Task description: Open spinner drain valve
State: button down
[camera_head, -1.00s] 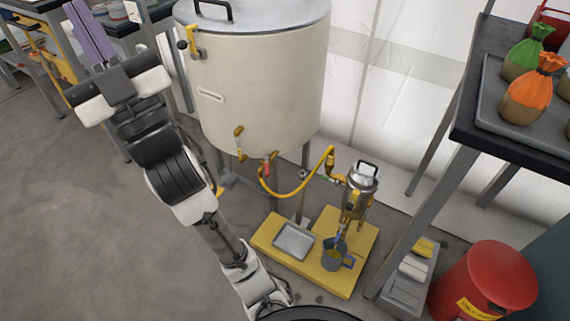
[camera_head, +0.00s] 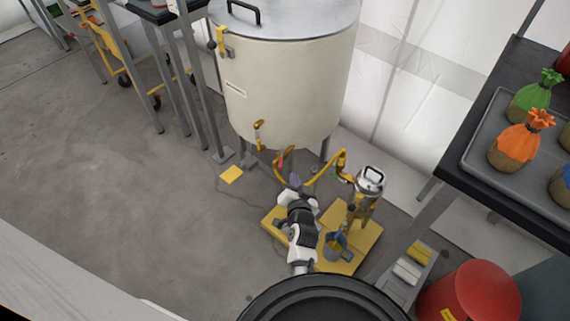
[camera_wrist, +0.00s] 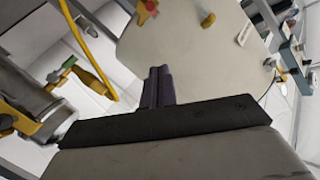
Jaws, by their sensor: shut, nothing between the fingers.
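The steel spinner (camera_wrist: 22,86) with yellow fittings is at the left there.
The large cream tank (camera_head: 283,85) stands behind my gripper. A yellow hose (camera_head: 325,172) runs from its red-handled valve (camera_wrist: 147,8) to the spinner. A mug (camera_head: 332,249) stands on the base. A black-topped table (camera_head: 455,166) and red drum (camera_head: 470,295) are at right.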

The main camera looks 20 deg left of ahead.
send_over(281, 160)
jog(key=s+d, duration=0.2)
jog(key=d, duration=0.3)
notch_tip(281, 160, down, 2)
jog(key=shift+s+a+f+p, duration=0.25)
jog(key=shift+a+f, duration=0.35)
jog(key=shift+f, duration=0.3)
jog(key=shift+s+a+f+p, duration=0.1)
jog(key=shift+s+a+f, duration=0.1)
jog(key=shift+a+f, duration=0.55)
